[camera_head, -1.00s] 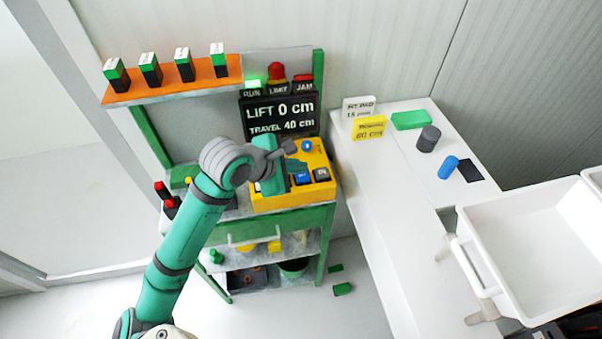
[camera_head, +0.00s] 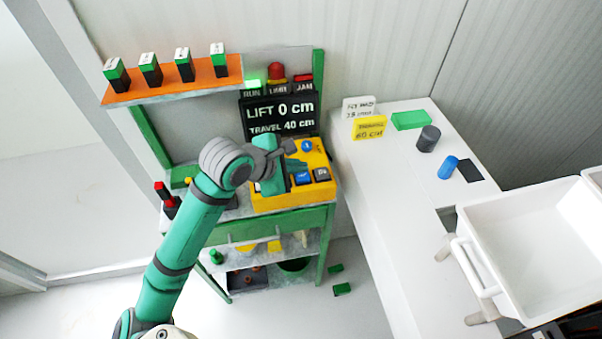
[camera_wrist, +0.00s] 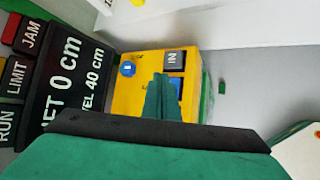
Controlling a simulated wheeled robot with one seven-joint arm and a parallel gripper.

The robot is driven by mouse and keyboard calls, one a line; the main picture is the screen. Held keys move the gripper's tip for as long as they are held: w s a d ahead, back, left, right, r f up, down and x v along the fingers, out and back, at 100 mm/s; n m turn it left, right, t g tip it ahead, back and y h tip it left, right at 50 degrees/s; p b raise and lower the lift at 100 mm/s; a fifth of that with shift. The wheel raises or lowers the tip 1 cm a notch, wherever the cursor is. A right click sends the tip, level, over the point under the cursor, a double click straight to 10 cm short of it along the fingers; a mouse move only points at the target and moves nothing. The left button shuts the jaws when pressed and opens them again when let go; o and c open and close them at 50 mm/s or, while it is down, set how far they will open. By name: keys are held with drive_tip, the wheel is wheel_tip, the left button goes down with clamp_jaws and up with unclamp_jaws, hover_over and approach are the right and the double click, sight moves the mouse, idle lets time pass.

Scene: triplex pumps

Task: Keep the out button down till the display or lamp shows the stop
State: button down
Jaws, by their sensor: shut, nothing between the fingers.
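The yellow control box (camera_head: 262,204) stands on the green bench. It carries a blue button (camera_head: 302,178), a dark IN button (camera_head: 322,174) and a round blue knob (camera_head: 307,146). My gripper (camera_head: 286,183) is shut and empty, left of the blue button. In the wrist view my fingertips (camera_wrist: 161,80) partly cover the blue button (camera_wrist: 178,88), beside the IN button (camera_wrist: 173,60); I cannot tell whether they touch it. The black display (camera_head: 280,114) reads LIFT 0 cm, TRAVEL 40 cm.
An orange shelf (camera_head: 185,84) with several green-black blocks hangs at upper left. Right of the bench, a white table (camera_head: 375,220) holds a yellow 40 cm card (camera_head: 369,128), a white card (camera_head: 359,106) and cylinders. A white tub (camera_head: 540,250) stands at lower right.

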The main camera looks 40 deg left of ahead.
sight(299, 178)
drive_tip(key=shift+f, duration=0.2)
idle(0.4)
drive_tip(key=shift+f, duration=0.2)
drive_tip(key=shift+f, duration=0.55)
idle(0.8)
drive_tip(key=shift+r, duration=0.1)
idle(3.8)
drive_tip(key=shift+r, duration=0.85)
drive_tip(key=shift+r, duration=0.1)
drive_tip(key=shift+r, duration=2.4)
